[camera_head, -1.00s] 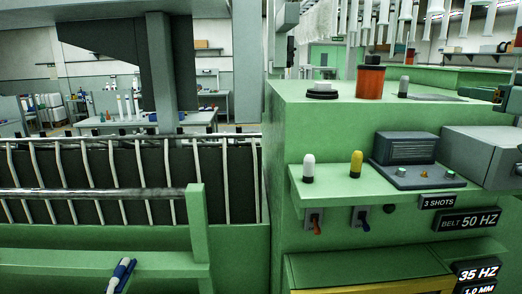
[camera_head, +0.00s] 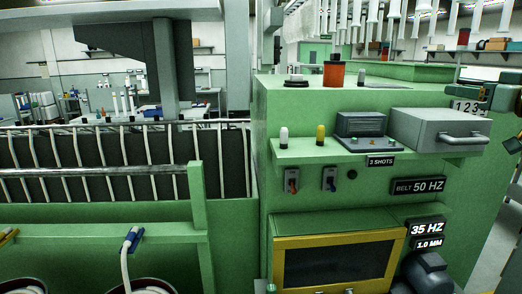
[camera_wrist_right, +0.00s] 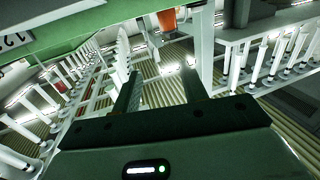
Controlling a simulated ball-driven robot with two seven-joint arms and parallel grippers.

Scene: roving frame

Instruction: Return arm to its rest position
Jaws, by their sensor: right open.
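My right gripper (camera_wrist_right: 162,90) shows in the right wrist view with its two dark fingers apart. Nothing is between the fingers, and only distant floor and racks show past them. In the head view, a dark piece that looks like part of my right arm or gripper (camera_head: 515,143) is cut off by the right edge, beside the green machine (camera_head: 230,240). It appears apart from the grey drawer box (camera_head: 438,130). My left gripper is not in view.
The machine's shelf carries a white-capped knob (camera_head: 283,138), a yellow-capped knob (camera_head: 320,135) and a small control box (camera_head: 362,125). An orange cylinder (camera_head: 334,74) stands on top. A railing (camera_head: 100,170) runs on the left. Floor (camera_head: 503,240) shows at far right.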

